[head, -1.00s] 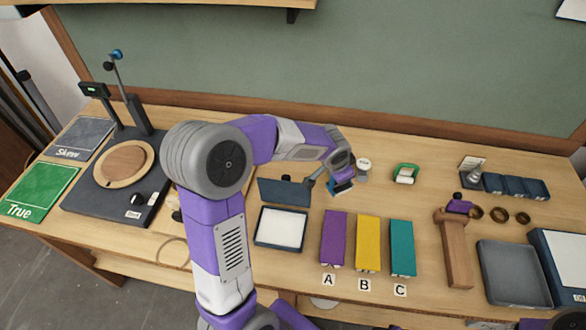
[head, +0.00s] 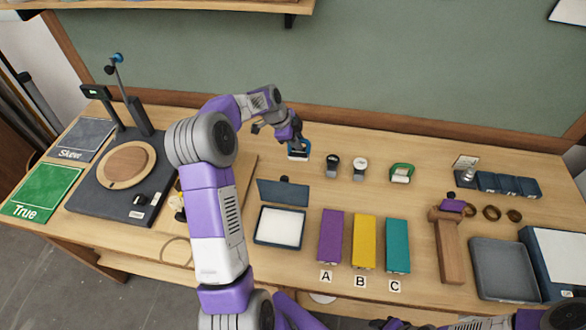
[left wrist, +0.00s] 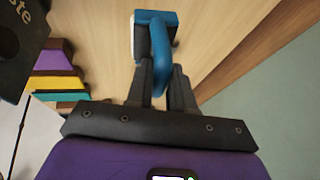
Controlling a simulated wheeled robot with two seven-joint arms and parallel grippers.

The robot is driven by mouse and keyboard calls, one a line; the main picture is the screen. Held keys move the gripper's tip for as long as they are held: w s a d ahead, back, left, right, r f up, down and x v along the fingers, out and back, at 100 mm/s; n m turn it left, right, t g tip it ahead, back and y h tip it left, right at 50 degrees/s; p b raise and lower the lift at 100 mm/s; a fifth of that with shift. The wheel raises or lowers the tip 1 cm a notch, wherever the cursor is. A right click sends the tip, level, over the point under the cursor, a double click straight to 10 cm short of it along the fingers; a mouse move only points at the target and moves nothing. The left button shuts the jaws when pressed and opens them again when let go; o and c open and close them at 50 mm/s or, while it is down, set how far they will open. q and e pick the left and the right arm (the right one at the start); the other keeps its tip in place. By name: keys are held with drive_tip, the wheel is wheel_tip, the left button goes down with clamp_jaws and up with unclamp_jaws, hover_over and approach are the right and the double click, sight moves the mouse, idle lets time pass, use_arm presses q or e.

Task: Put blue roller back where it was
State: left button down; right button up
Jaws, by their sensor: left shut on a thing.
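The blue roller (head: 299,155) has a blue handle and a pale pad. It is at the back of the table, left of the small round items. My left gripper (head: 296,142) is shut on its handle. In the left wrist view the blue roller (left wrist: 158,38) sticks out beyond the closed fingertips (left wrist: 160,82). I cannot tell whether it touches the table. My right gripper is not clearly in view.
Two small round-topped items (head: 360,168) and a green-handled roller (head: 401,173) stand right of it. In front are a white pad tray (head: 257,240) with a raised dark lid (head: 283,192) and purple, yellow and teal blocks (head: 365,241). A turntable (head: 125,165) stands at left.

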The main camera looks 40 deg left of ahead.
use_arm(q)
drive_tip(key=shift+a+r+m, duration=0.1)
drive_tip(key=shift+a+m, duration=0.2)
drive_tip(key=shift+a, duration=0.75)
drive_tip(key=shift+a+f, duration=0.15)
drive_tip(key=shift+f, duration=0.05)
wheel_tip(320, 180, down, 10)
drive_tip(key=shift+r, duration=0.2)
drive_tip(key=shift+f, duration=0.15)
drive_tip(key=c, duration=1)
unclamp_jaws()
